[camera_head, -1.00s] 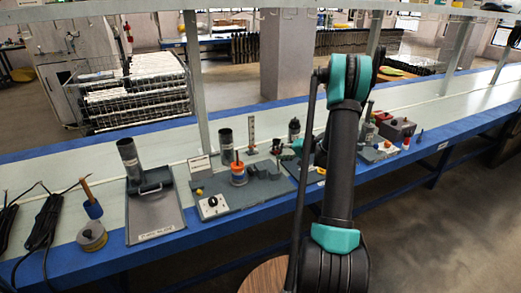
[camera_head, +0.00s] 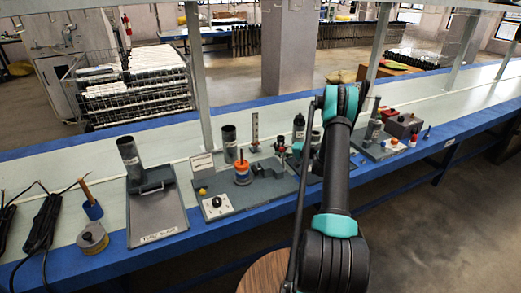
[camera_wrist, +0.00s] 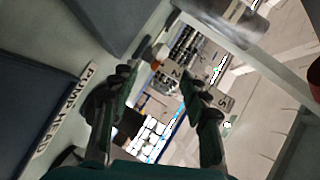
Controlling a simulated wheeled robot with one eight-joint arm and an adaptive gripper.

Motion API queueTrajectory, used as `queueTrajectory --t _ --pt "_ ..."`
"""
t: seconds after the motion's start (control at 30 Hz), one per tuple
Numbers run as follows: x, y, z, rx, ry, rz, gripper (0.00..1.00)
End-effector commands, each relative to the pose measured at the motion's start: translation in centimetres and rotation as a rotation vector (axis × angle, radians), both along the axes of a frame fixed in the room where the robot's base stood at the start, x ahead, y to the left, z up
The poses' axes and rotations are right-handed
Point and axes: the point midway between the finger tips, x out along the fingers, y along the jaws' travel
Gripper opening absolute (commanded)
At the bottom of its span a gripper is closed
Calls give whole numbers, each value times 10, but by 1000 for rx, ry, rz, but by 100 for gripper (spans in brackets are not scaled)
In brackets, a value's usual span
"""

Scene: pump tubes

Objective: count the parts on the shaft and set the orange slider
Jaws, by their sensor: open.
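My gripper (camera_wrist: 157,73) is open in the wrist view, with its two dark green fingers apart and nothing between them that it clearly holds. In the head view, a stack of orange and blue parts (camera_head: 242,174) sits on an upright shaft on a grey board (camera_head: 225,205). An upright scale (camera_head: 255,128) stands behind it. My arm partly hides the area to its right.
A grey tray (camera_head: 157,212) with a dark tube (camera_head: 129,150) stands left of the board. A white panel with a black knob (camera_head: 216,205) is at the board's front. Further right are a grey box (camera_head: 403,125) and small red parts. A PUMP HEAD sign (camera_wrist: 62,112) shows in the wrist view.

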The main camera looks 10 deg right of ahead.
Motion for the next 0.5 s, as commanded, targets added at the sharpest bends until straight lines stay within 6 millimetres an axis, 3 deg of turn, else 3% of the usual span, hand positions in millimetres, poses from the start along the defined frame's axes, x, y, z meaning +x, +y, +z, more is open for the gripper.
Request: queueTrajectory --t 0.3,0.5 --pt "38 49 -17 0 -1 2 46" --pt "56 71 -25 1 1 1 46"
